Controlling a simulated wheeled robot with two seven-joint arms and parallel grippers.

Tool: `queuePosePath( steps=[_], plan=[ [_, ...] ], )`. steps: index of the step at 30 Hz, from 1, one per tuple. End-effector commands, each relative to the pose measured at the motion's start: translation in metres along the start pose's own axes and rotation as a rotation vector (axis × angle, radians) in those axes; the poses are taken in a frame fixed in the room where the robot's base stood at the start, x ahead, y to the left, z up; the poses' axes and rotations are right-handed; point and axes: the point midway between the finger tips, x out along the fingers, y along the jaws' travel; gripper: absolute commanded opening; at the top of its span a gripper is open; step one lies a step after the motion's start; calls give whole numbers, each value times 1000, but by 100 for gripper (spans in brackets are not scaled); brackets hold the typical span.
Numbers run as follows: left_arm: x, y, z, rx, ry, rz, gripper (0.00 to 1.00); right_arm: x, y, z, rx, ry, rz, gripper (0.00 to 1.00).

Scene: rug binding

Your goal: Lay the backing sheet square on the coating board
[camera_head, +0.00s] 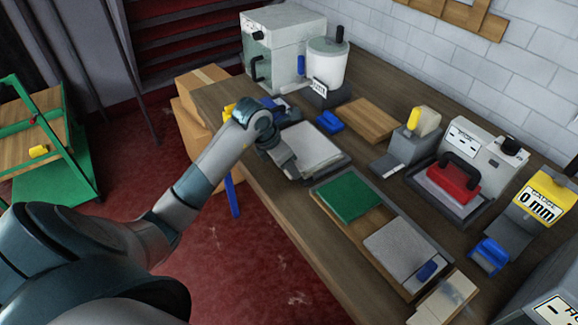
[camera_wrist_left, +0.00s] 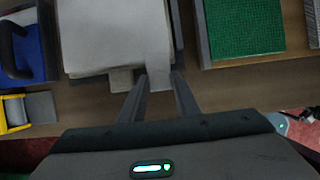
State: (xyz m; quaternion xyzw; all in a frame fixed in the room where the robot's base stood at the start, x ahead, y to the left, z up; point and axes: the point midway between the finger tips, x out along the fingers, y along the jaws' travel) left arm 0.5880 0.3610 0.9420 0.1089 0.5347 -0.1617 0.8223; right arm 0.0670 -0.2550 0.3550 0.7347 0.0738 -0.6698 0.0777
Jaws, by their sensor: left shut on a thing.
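A pale grey backing sheet (camera_head: 308,143) lies on top of a stack in a dark tray (camera_head: 345,160) on the bench. It also shows in the left wrist view (camera_wrist_left: 112,38), with a small tab at its near edge. My left gripper (camera_head: 288,166) is at the tray's near side, and in the left wrist view its fingers (camera_wrist_left: 160,77) are shut on the tab. A long wooden board (camera_head: 364,228) lies to the right, bearing a green square (camera_head: 348,196) and a grey plate (camera_head: 402,251); I cannot tell which is the coating board. My right gripper is not in view.
A white canister (camera_head: 326,65) and a grey cabinet (camera_head: 285,45) stand behind. The bench's front edge is close to the tray.

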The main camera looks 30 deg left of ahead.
Motion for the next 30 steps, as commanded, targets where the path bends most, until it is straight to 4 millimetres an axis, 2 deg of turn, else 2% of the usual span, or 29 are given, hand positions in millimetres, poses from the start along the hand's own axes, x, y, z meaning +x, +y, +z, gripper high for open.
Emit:
queuePosePath(
  steps=[20, 21, 24, 30],
  plan=[
    [10, 0, -4, 0, 0, 0, 6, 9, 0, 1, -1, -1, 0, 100],
    [10, 0, -4, 0, 0, 0, 31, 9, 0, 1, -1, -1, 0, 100],
    [10, 0, -4, 0, 0, 0, 51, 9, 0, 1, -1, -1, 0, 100],
    [10, 0, -4, 0, 0, 0, 51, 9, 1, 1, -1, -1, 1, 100]
  ],
)
